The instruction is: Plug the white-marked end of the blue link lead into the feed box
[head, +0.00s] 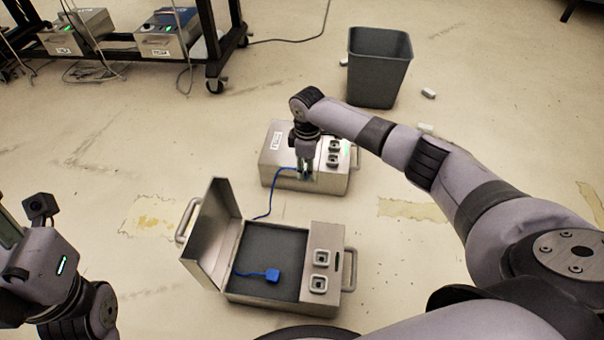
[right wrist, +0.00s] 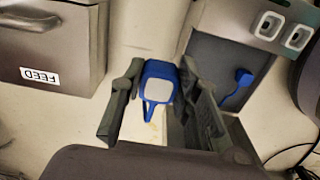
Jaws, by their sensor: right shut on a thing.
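The metal feed box (head: 325,180) stands mid-floor, with two sockets on its top right. In the right wrist view its side (right wrist: 75,45) shows an upside-down FEED label. My right gripper (head: 304,174) is over the box's near side in the head view, shut on the white-marked blue plug (right wrist: 159,90), which appears clear of the sockets. The blue link lead (head: 268,206) runs down to its other plug (head: 272,275), lying in the open case (head: 325,237); that plug also shows in the right wrist view (right wrist: 243,77). My left gripper (head: 9,232) is at the left edge, partly cut off.
The open case has its lid raised at left and two sockets on its right panel. A dark bin (head: 378,70) stands behind the feed box, with small white pieces on the floor. A wheeled rack (head: 213,60) with more boxes and cables is at the back left.

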